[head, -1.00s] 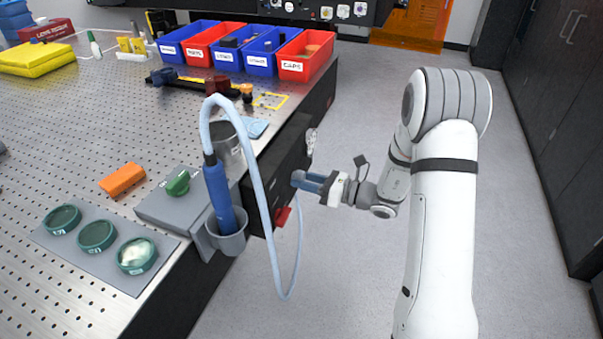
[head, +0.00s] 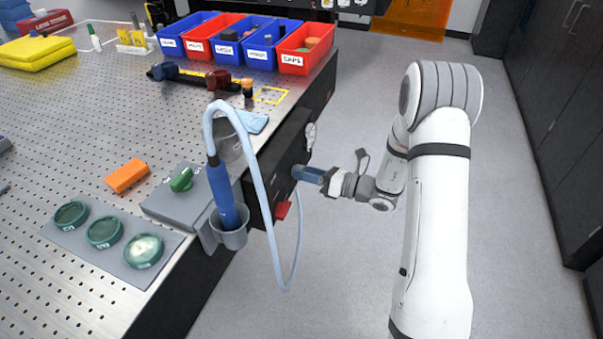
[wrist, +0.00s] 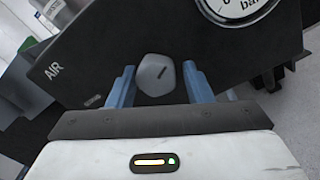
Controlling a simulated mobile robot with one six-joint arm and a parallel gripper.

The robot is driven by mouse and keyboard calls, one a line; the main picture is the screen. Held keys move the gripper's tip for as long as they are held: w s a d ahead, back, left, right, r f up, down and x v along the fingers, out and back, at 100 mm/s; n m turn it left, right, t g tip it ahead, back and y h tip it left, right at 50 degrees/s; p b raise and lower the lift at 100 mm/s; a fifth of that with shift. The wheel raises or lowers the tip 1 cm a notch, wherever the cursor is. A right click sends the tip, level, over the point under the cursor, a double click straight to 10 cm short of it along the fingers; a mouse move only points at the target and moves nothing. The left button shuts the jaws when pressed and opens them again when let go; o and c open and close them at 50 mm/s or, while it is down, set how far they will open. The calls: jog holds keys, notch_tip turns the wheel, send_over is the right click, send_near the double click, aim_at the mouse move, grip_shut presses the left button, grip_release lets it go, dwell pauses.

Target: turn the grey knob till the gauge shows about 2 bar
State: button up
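My gripper (wrist: 159,70) is open, with one blue finger on each side of the knob and a visible gap to both. The gauge (wrist: 238,6) is cut off at the top right; "bar" can be read, but its needle is not visible. In the head view my gripper (head: 297,172) points at the bench's side panel and hides the knob. The gauge (head: 310,135) shows there nearly edge-on, unreadable.
A blue handheld tool (head: 222,190) stands in a grey holder (head: 230,238) at the bench edge, its pale hose (head: 258,190) looping down left of my gripper. A red part (head: 283,210) sits below the gripper. The floor (head: 350,270) beside the bench is clear.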

jog(key=o, duration=0.3)
jog(key=shift+f, duration=0.1)
jog(key=shift+o, duration=0.2)
jog(key=v, duration=0.7)
jog(key=shift+s+d, duration=0.2)
jog(key=shift+d, duration=0.15)
